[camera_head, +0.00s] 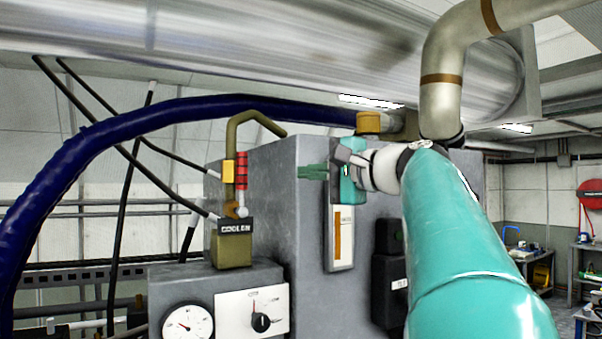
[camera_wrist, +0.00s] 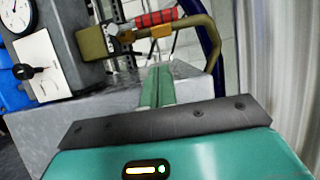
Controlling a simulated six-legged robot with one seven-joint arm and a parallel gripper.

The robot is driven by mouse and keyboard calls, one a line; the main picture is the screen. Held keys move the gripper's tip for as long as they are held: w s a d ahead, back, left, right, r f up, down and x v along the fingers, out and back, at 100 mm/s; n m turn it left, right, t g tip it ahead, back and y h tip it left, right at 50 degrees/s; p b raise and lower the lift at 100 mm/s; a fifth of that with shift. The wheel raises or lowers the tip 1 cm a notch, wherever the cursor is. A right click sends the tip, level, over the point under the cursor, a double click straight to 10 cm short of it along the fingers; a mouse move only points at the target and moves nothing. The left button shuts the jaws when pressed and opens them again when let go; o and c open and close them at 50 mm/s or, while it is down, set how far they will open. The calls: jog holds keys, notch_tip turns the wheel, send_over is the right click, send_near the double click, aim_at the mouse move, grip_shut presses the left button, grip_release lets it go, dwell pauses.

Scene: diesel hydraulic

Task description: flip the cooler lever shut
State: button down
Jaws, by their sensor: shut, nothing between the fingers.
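The olive cooler valve block (camera_head: 233,249), labelled "COOLER", stands on a grey housing left of centre in the head view. The red-banded cooler lever (camera_head: 241,171) stands upright above it, beside an olive bent pipe (camera_head: 233,130) with a yellow collar. In the wrist view the lever (camera_wrist: 158,17) shows lying sideways at the top, next to the olive block (camera_wrist: 92,43). My gripper (camera_head: 303,172) is shut and empty, right of the lever and apart from it, by the grey cabinet. In the wrist view its green fingers (camera_wrist: 158,72) are together, pointing toward the pipe and lever.
The grey cabinet (camera_head: 270,195) stands between my arm and the valve in the head view. A gauge (camera_head: 187,323) and a black knob (camera_head: 261,322) sit below the valve. A thick blue hose (camera_head: 100,135) arches behind, and a large silver pipe (camera_head: 300,55) runs overhead.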

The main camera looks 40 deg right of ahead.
aim_at(240, 185)
jog(key=w+a, duration=0.4)
jog(key=w, duration=0.5)
jog(key=shift+w, duration=0.3)
jog(key=shift+w+a+f, duration=0.1)
jog(key=shift+w, duration=0.05)
jog(key=shift+a, duration=0.1)
